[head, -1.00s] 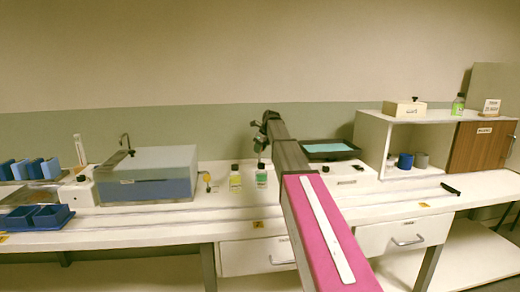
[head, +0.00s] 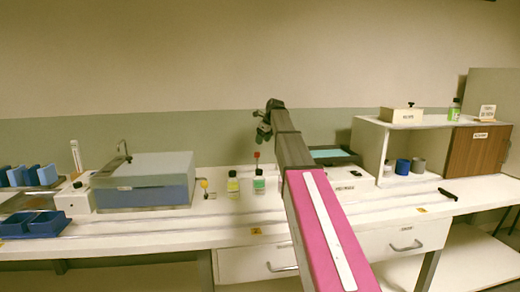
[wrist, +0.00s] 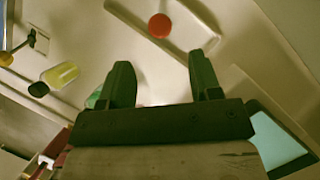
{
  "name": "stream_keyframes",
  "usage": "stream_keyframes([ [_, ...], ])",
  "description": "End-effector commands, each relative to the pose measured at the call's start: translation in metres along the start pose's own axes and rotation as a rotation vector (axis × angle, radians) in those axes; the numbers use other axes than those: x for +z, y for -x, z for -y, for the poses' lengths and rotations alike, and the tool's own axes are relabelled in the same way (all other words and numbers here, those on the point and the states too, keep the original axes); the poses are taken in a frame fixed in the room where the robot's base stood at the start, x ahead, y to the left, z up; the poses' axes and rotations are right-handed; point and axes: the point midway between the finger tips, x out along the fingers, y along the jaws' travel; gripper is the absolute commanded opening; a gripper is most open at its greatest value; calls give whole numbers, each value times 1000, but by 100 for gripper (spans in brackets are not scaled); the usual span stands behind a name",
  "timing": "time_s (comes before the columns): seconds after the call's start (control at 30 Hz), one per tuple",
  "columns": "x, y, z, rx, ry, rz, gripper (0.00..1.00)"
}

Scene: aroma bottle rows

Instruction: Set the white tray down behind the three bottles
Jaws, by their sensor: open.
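A yellow bottle (head: 233,184) and a green bottle (head: 259,183), both dark-capped, stand upright on the white counter. In the wrist view the yellow bottle (wrist: 62,75) shows whole, and the green bottle (wrist: 95,98) is partly hidden by a finger. I cannot make out a third bottle for certain. A white tray (wrist: 190,22) with a raised rim lies beyond my fingertips in the wrist view, apart from them; I cannot pick it out in the head view. My gripper (head: 262,132) is open and empty above the counter behind the bottles; its fingers (wrist: 162,82) are spread.
A red round-topped thing (head: 257,156) rises behind the green bottle and overlaps the tray in the wrist view (wrist: 160,25).

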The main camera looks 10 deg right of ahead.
Motion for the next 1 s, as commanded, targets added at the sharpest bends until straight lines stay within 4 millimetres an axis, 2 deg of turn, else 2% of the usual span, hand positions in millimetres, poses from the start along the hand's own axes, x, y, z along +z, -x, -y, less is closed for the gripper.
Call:
stream_keyframes([
  [0.1, 0, 17, 0, 0, 0, 0, 58],
  [0.3, 0, 30, 0, 0, 0, 0, 58],
  [1.0, 0, 31, 0, 0, 0, -1, 58],
])
